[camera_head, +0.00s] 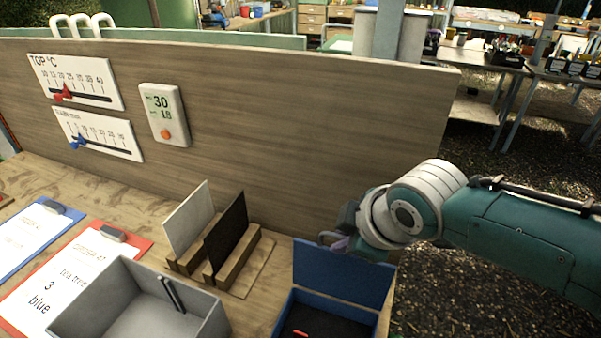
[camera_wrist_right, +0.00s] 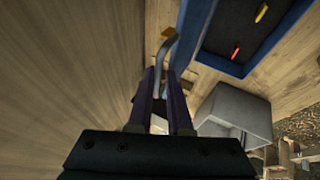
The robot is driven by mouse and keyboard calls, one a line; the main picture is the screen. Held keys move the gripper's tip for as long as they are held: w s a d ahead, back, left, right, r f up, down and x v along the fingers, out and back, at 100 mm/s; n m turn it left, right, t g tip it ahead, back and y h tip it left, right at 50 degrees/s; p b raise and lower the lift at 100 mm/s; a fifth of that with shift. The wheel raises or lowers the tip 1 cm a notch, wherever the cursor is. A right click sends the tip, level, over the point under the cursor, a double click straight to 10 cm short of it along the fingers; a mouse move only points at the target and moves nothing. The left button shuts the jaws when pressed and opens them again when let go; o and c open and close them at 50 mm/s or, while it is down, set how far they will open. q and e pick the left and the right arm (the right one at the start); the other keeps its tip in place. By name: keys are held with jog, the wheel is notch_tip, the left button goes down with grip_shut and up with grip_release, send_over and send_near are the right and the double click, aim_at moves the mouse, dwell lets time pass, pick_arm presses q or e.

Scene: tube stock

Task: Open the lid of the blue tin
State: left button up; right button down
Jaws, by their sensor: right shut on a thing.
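The blue tin (camera_head: 284,316) sits at the front right of the bench, its dark inside showing. Its blue lid (camera_head: 343,271) stands raised, about upright, along the tin's back edge. My right gripper (camera_head: 334,241) is at the lid's upper edge. In the right wrist view its purple-grey fingers (camera_wrist_right: 164,92) are shut on a bent grey handle (camera_wrist_right: 162,58) beside the blue lid (camera_wrist_right: 194,28). A red piece and a yellow piece (camera_wrist_right: 262,12) lie in the tin. My left gripper is not in view.
A grey open bin (camera_head: 205,322) stands left of the tin. Behind it are wooden holders (camera_head: 230,272) with a white and a black plate. Clipboards (camera_head: 90,262) lie at the left. A tall wooden panel (camera_head: 270,110) closes off the back.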

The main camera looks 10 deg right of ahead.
jog(key=shift+s+d+f, duration=0.1)
jog(key=shift+s+f, duration=0.1)
jog(key=shift+f, duration=0.15)
jog(key=c, duration=1)
grip_release()
jog(key=shift+o, duration=0.2)
jog(key=shift+r, duration=0.1)
jog(key=shift+s+r+p, duration=0.2)
jog(key=shift+r+p, duration=0.1)
jog(key=p+v, duration=0.2)
jog(key=v, duration=0.7)
jog(key=shift+w+r+p, duration=0.3)
jog(key=shift+r+p, duration=0.05)
